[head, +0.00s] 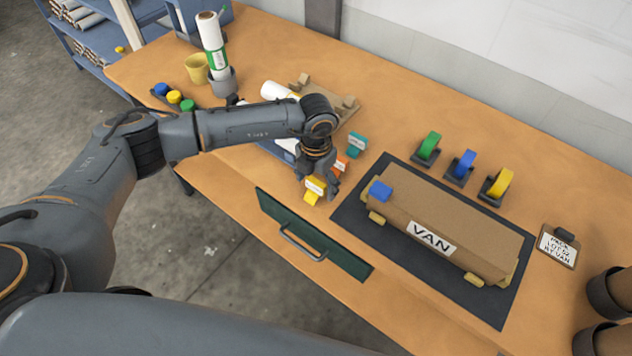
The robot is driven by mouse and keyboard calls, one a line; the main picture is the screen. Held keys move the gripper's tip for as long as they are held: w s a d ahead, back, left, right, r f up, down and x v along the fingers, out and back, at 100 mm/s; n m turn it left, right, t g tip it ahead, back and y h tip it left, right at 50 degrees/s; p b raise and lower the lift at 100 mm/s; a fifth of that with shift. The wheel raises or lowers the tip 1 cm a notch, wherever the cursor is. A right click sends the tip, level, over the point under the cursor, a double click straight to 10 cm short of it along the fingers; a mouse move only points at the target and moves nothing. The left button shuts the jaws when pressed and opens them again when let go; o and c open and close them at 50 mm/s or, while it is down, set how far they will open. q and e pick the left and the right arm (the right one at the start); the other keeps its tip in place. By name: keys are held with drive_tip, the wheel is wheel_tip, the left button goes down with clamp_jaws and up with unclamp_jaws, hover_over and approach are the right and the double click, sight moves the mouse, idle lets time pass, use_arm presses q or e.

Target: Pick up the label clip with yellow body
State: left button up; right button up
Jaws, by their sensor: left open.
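The label clip with yellow body (312,196) stands on the wooden bench, near the front edge, just above the green drawer front. It carries a small white label. My left gripper (318,186) is directly over it, fingers pointing down and open. The fingers appear to be around or just beside the clip; I cannot tell whether they touch it. An orange clip (340,166) is close to the right of the gripper, and a teal clip (357,144) stands a little farther back. My right gripper is not in view.
A black mat (345,215) bears a long brown box (445,225) marked VAN, with a blue piece on it. Green, blue and yellow tape dispensers (497,184) stand behind. A wooden stand (348,102) with a white roll is behind my wrist. A green drawer (310,236) with handle is in front.

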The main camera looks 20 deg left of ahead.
use_arm(q)
drive_tip(key=c, duration=1)
drive_tip(key=shift+c, duration=0.2)
drive_tip(key=shift+r, duration=0.1)
drive_tip(key=shift+r, duration=0.25)
wheel_tip(320, 180, up, 2)
drive_tip(key=shift+w+r+b, duration=0.1)
drive_tip(key=shift+b, duration=0.45)
drive_tip(key=s+r+b, duration=0.5)
drive_tip(key=s+r, duration=0.5)
drive_tip(key=s, duration=0.4)
drive_tip(key=shift+a, duration=0.35)
